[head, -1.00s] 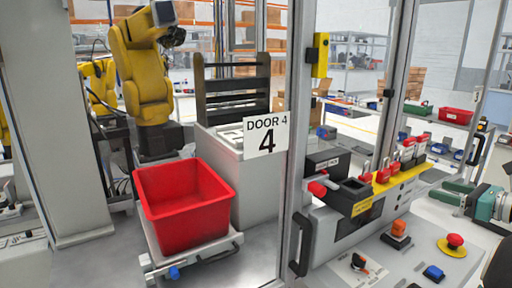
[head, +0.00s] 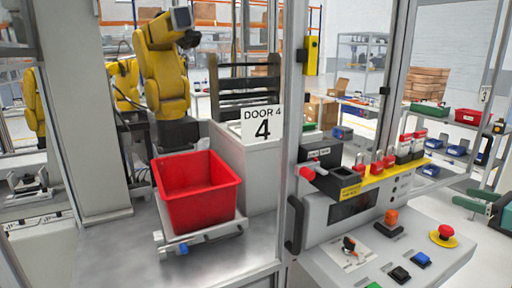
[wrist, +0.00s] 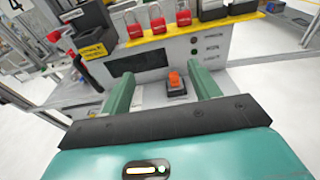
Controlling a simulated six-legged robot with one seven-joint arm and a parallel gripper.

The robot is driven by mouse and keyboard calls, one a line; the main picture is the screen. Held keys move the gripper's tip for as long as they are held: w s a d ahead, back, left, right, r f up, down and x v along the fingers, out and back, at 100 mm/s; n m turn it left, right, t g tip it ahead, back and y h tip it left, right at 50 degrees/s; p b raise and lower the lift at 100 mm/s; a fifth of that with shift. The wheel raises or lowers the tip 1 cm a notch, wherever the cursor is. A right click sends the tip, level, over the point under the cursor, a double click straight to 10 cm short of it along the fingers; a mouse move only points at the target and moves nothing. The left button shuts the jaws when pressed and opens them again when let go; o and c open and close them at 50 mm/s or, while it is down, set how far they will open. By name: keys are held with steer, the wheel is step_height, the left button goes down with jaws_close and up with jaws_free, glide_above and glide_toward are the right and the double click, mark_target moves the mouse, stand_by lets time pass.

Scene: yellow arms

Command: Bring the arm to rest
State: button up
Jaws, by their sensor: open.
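My gripper (wrist: 160,84) shows in the wrist view with its two green fingers spread apart and nothing held between them. An orange switch on a black base (wrist: 175,82) appears in the gap between the fingers, on the panel beyond; I cannot tell the distance. In the head view part of my teal and green gripper (head: 492,208) shows at the right edge, to the right of the control panel (head: 335,262). The rest of my arm is out of the picture.
The panel carries a red emergency button (head: 444,234), a blue button (head: 421,259) and a rotary switch (head: 349,246). Red padlocks (head: 377,161) hang on a yellow bar above. Left are a door frame (head: 292,120), a red bin (head: 197,190) and a yellow robot arm (head: 165,75).

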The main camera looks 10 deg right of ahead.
steer(key=w+a+f+n+g, duration=0.1)
steer(key=a+f+n+g, duration=0.3)
steer(key=a, duration=0.7)
steer(key=a+r+n+g+y, duration=0.1)
steer(key=a+n+g, duration=0.1)
steer(key=a+n, duration=0.6)
steer(key=w+a+f+n+g, duration=0.1)
steer(key=a+f+n+g, duration=0.15)
steer(key=a, duration=1.05)
steer(key=s+a+f+n+h, duration=0.2)
steer(key=s+a+n, duration=0.4)
steer(key=n, duration=0.3)
steer(key=s+a+f+n+g+h, duration=0.1)
steer(key=s+a+f+n+h, duration=0.2)
steer(key=s+a+n, duration=0.4)
steer(key=shift+a+f+n, duration=0.4)
steer(key=shift+f+n, duration=0.5)
steer(key=shift+n, duration=0.25)
steer(key=shift+s+g, duration=0.1)
steer(key=shift+g, duration=0.15)
